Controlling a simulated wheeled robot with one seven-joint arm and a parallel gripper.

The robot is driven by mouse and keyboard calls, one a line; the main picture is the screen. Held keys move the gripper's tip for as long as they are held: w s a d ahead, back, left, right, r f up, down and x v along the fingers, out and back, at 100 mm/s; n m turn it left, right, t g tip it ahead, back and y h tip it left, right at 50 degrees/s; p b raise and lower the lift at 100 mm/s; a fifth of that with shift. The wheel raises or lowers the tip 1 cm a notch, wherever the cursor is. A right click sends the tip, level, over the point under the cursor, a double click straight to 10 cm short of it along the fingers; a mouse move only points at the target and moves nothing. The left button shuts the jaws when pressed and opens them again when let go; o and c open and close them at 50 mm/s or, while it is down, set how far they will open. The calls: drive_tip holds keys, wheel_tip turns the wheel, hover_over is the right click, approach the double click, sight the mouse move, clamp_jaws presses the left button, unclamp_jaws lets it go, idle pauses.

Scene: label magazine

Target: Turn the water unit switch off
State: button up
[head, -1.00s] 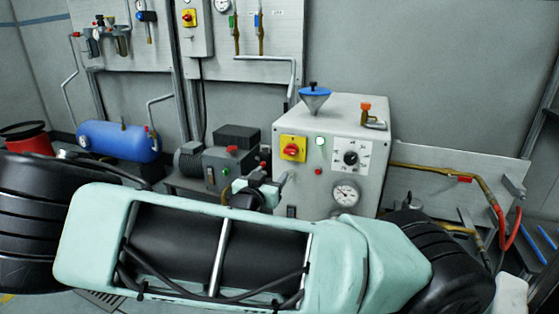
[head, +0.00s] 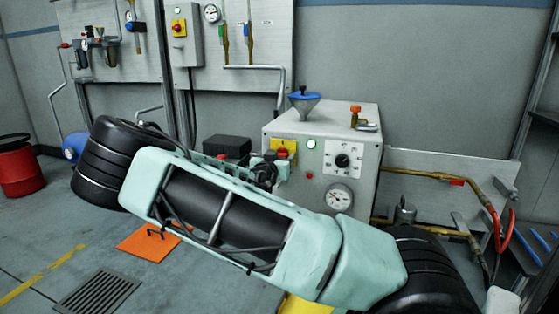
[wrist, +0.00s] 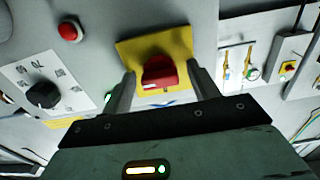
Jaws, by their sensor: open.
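The grey water unit (head: 365,155) stands against the wall. Its switch, a red knob on a yellow plate (head: 289,147), is on the front and partly hidden by my gripper (head: 270,170) in the head view. In the wrist view the red knob (wrist: 159,72) sits between the two fingers of my gripper (wrist: 162,84), which are open on either side of it. I cannot tell whether a finger touches it. A green lamp (head: 311,144) beside the switch is lit.
The unit also carries a black dial (head: 342,160), a gauge (head: 339,197), a red button (wrist: 70,31) and a blue-rimmed funnel (head: 304,103) on top. Another red-yellow switch (head: 179,28) is on the wall box. A red bin (head: 17,168) stands left; the floor there is mostly clear.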

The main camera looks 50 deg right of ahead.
drive_tip(key=c, duration=1)
drive_tip(key=shift+p, duration=0.35)
drive_tip(key=n+p, duration=0.2)
drive_tip(key=n, duration=0.1)
drive_tip(key=shift+r+p, duration=0.2)
drive_tip(key=shift+p, duration=0.15)
drive_tip(key=n+p, duration=0.3)
drive_tip(key=n, duration=0.2)
drive_tip(key=shift+f, duration=0.15)
drive_tip(key=n+p, duration=0.1)
drive_tip(key=n, duration=0.4)
drive_tip(key=shift+f, duration=0.1)
drive_tip(key=n, duration=0.4)
drive_tip(key=shift+n, duration=0.7)
